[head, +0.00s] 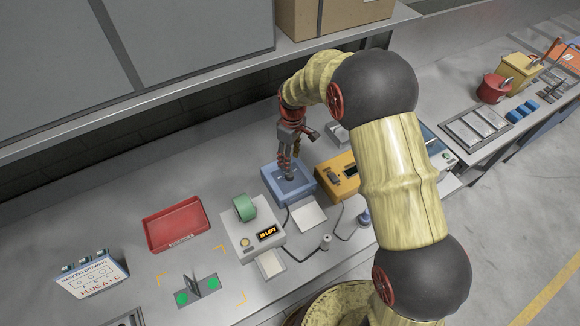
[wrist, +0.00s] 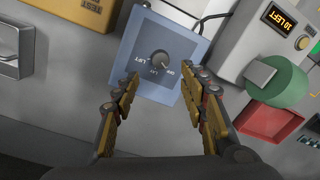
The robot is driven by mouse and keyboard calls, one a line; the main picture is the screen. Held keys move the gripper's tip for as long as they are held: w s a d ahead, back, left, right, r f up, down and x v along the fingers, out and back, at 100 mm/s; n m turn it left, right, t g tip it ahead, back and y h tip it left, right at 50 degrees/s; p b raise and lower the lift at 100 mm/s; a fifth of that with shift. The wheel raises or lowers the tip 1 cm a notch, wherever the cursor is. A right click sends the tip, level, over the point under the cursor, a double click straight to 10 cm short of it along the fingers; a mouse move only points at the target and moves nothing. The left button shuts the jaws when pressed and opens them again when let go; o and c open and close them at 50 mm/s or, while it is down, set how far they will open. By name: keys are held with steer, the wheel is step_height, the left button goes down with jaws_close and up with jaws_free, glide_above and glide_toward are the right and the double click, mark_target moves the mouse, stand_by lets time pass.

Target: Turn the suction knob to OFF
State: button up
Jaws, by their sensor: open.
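The suction knob (wrist: 160,60) is a round dark grey dial on the sloped face of a blue box (wrist: 182,40). A light mark on the knob seems to point to the lower right, but I cannot be sure. The blue box (head: 270,187) also shows in the head view under my gripper (head: 287,168). My gripper (wrist: 168,76) is open, its two fingers apart on either side below the knob in the wrist view. They hold nothing, and I see no contact with the knob.
A white device (head: 240,228) with an orange display and green roll stands left of the blue box. A yellow tester (head: 338,167) stands close on its right. A red tray (head: 175,223) lies farther left. A shelf (head: 200,75) overhangs the bench.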

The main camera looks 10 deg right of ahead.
step_height(320, 180, up, 4)
steer(key=shift+f, duration=0.2)
steer(key=shift+w, duration=0.1)
stand_by(0.4)
steer(key=s+d+r+m+t+b, duration=0.2)
steer(key=s+d+r+m+b, duration=0.1)
steer(key=s, duration=0.7)
steer(key=s+d+r+m+t+b, duration=0.2)
steer(key=s+d+r+b, duration=0.3)
steer(key=s, duration=0.5)
steer(key=s+d+r+m+t+b, duration=0.2)
steer(key=s+d+r+m+b, duration=0.1)
steer(key=s, duration=0.8)
step_height(320, 180, up, 2)
steer(key=shift+d+r+m+b, duration=0.15)
steer(key=shift+d+m+b, duration=0.25)
steer(key=shift+m+b, duration=0.45)
